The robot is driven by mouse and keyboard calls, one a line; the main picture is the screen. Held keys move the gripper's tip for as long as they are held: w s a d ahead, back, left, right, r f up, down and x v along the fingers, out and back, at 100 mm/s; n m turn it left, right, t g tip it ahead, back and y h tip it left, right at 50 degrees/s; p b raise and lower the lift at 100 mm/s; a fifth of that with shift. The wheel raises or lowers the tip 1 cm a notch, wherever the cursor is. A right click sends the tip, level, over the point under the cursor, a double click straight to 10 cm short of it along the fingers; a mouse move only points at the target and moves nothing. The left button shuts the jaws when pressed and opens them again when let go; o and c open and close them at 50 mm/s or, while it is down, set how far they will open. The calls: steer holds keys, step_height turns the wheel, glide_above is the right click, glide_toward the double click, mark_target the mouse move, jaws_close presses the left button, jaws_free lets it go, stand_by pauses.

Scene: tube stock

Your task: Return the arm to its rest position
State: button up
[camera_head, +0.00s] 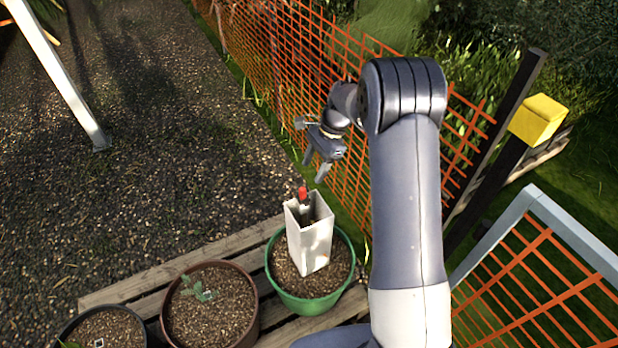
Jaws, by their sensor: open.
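My gripper (317,166) is open and empty. It hangs at the end of my bent arm, in the air above the green pot and close to the orange mesh fence. A white square tube (309,247) stands slightly tilted in the green pot (309,305). A small red-topped thing (303,194) shows at the tube's open top; its lower part is hidden inside the tube. My gripper's fingertips are apart from the red top and the tube.
The orange mesh fence (262,62) runs behind my arm. A brown pot (208,330) with a seedling and a dark pot stand left on wooden planks (180,267). A yellow-capped post (538,120) and grey-framed orange mesh are right. Gravel at left is open.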

mark_target(303, 189)
steer(key=shift+d+r, duration=0.2)
steer(key=shift+r, duration=0.2)
steer(key=shift+f, duration=0.1)
steer(key=x, duration=1)
steer(key=shift+a+f, duration=0.1)
steer(key=shift+a, duration=0.1)
steer(key=shift+r+p, duration=0.4)
steer(key=shift+p, duration=0.3)
